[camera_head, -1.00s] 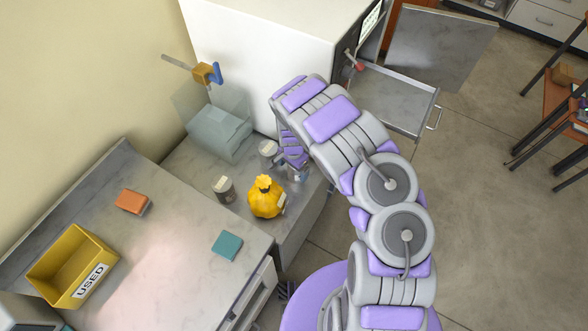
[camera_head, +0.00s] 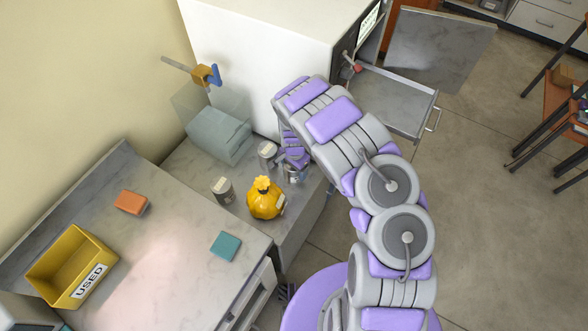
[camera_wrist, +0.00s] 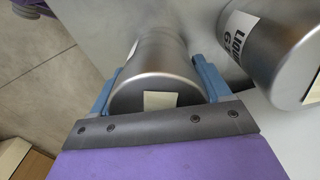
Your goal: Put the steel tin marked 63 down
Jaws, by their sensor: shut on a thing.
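My gripper (camera_wrist: 156,82) is shut on a steel tin (camera_wrist: 160,52), with one blue finger on each side of it. A small pale blank label shows on the tin's near end; no 63 is readable. In the head view my gripper (camera_head: 294,163) is low over the marble ledge (camera_head: 240,163), and the held tin (camera_head: 292,175) is partly hidden by it. I cannot tell whether the tin touches the ledge.
Another labelled tin (camera_wrist: 275,45) is close to the right in the wrist view. In the head view, one tin (camera_head: 267,154) is beside my gripper and another (camera_head: 223,189) is farther left. A yellow bag-like container (camera_head: 265,199) stands in front. The white incubator (camera_head: 270,50) rises behind.

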